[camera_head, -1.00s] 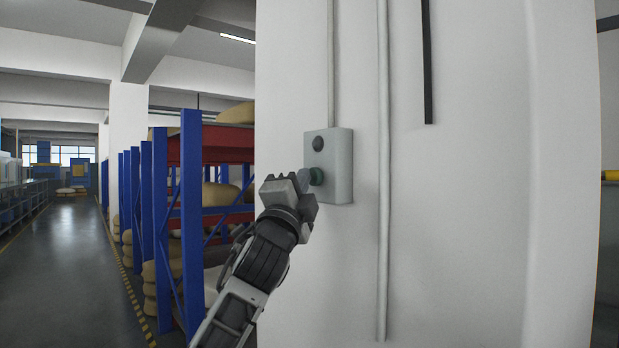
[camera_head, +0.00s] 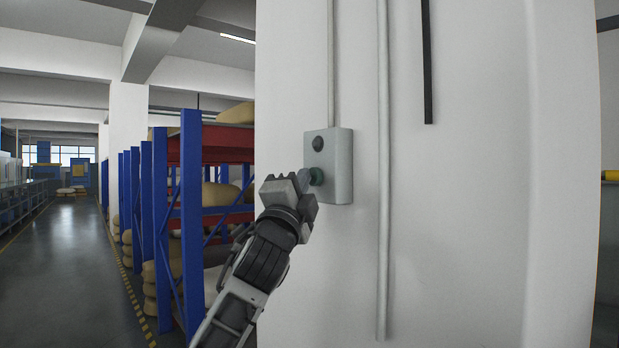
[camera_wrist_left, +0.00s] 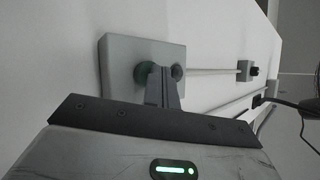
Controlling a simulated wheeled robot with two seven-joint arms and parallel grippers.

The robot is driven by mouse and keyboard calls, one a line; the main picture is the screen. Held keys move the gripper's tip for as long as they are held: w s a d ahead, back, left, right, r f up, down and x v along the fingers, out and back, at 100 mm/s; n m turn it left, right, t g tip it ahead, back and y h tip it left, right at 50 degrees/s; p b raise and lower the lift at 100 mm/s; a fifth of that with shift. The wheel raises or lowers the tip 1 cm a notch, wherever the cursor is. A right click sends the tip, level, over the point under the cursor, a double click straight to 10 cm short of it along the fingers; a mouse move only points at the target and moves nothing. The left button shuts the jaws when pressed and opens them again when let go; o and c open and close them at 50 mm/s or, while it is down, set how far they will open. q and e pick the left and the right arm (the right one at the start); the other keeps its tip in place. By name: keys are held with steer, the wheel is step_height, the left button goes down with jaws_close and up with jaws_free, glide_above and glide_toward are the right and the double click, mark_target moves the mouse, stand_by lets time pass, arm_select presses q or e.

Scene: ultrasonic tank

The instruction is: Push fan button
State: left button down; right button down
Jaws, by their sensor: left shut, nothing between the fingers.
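A grey switch box (camera_head: 341,166) is mounted on the white column. It has a dark upper button (camera_head: 318,144) and a green lower button (camera_head: 316,177). My left gripper (camera_head: 306,180) is shut and empty, its fingertips at the green lower button; whether they press it I cannot tell. In the left wrist view, the box (camera_wrist_left: 116,58) shows behind the shut fingers (camera_wrist_left: 162,84). My right gripper is out of view.
Conduits (camera_head: 382,230) run down the column beside and above the box. Blue racks (camera_head: 190,200) with sacks stand to the left of the column. An open aisle (camera_head: 75,260) lies at the far left.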

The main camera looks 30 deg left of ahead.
arm_select(q)
steer(key=shift+w, duration=0.1)
stand_by(0.3)
steer(key=shift+w+d, duration=0.15)
steer(key=shift+w, duration=0.15)
steer(key=shift+s+f+p, duration=0.1)
steer(key=shift+s+p, duration=0.15)
steer(key=shift+p, duration=0.05)
stand_by(0.4)
steer(key=shift+s, duration=0.1)
steer(key=s, duration=0.1)
steer(key=s+a, duration=0.1)
steer(key=s, duration=0.1)
steer(key=s+a, duration=0.1)
steer(key=s, duration=0.1)
steer(key=shift+s+a, duration=0.2)
steer(key=shift+a, duration=0.05)
stand_by(0.4)
